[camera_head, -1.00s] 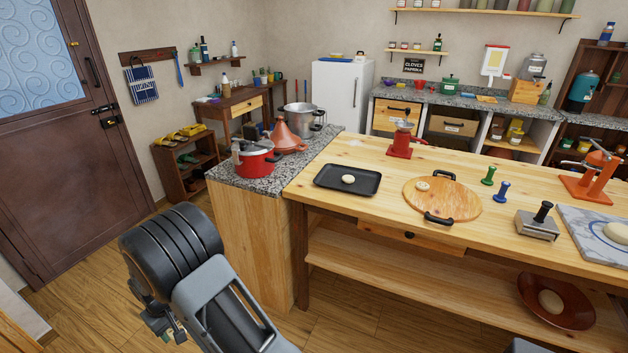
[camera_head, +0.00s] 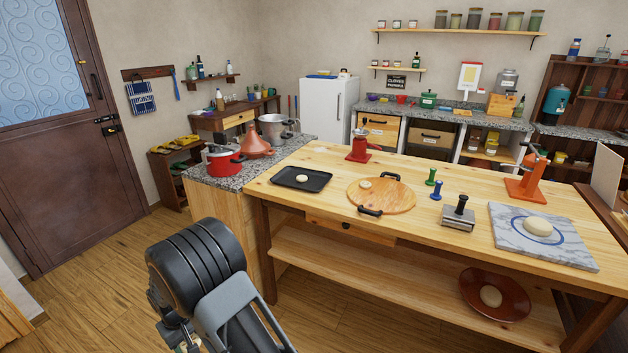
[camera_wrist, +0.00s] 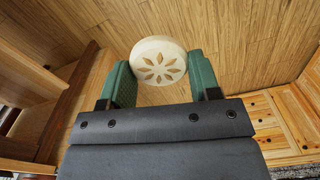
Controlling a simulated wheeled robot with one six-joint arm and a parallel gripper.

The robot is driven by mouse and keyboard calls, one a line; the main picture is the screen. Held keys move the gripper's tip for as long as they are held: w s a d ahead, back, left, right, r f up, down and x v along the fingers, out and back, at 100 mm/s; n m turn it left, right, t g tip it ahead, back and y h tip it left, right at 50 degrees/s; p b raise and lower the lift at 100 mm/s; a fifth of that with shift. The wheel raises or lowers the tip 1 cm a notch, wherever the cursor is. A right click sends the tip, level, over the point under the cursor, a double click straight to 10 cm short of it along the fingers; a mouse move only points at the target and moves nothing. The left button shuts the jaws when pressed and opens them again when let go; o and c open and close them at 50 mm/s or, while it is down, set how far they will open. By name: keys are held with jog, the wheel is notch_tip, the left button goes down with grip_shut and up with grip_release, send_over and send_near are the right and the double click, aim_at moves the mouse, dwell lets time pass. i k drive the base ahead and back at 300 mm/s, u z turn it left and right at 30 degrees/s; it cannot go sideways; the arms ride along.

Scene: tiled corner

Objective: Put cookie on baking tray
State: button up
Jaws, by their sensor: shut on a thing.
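My gripper (camera_wrist: 160,72) is shut on a cookie (camera_wrist: 159,60), with a green finger on each side. The cookie is round and pale, with a flower pattern of diamond shapes on its face. Bare wood floor lies behind it in the wrist view. In the head view my arm is at the lower left, in front of the table and apart from it, and the held cookie is hidden. The black baking tray (camera_head: 283,183) lies on the wooden table's left end. One pale cookie (camera_head: 302,179) rests on the tray.
On the table (camera_head: 440,248) are a round wooden board (camera_head: 385,198) with a pale piece on it, stampers, a red press (camera_head: 360,150) and a marble slab (camera_head: 515,245) with dough. A red pot (camera_head: 222,160) stands left of the tray. Floor before the table is clear.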

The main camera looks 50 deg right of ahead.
aim_at(292, 178)
jog(key=z, duration=1.15)
